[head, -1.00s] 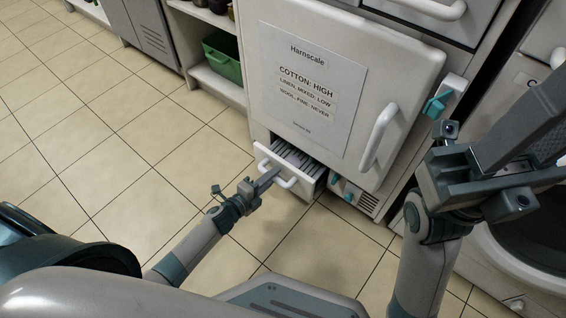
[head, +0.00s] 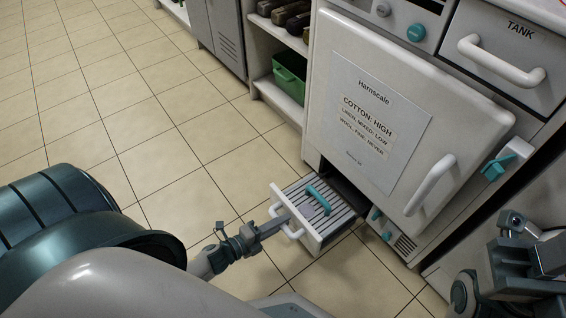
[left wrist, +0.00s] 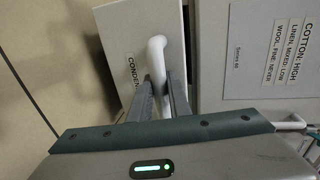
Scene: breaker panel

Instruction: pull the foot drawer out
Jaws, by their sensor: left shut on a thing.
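The foot drawer (head: 328,232) is a low white drawer at the bottom of the white cabinet. It stands well out, showing a slatted grey inside with a teal bar (head: 318,201) lying across it. My left gripper (head: 284,222) is shut on the drawer's white handle (head: 289,229). In the left wrist view the fingers (left wrist: 161,98) close around the white handle (left wrist: 157,62) on the drawer's front (left wrist: 135,45). My right gripper (head: 530,258) is at the lower right of the head view, away from the drawer; its fingertips are not clear.
The cabinet door (head: 400,110) above the drawer is closed and carries a paper notice (head: 377,115) and a white handle (head: 430,185). A green bin (head: 289,80) sits on a shelf to the left. The tiled floor (head: 120,110) around the drawer is clear.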

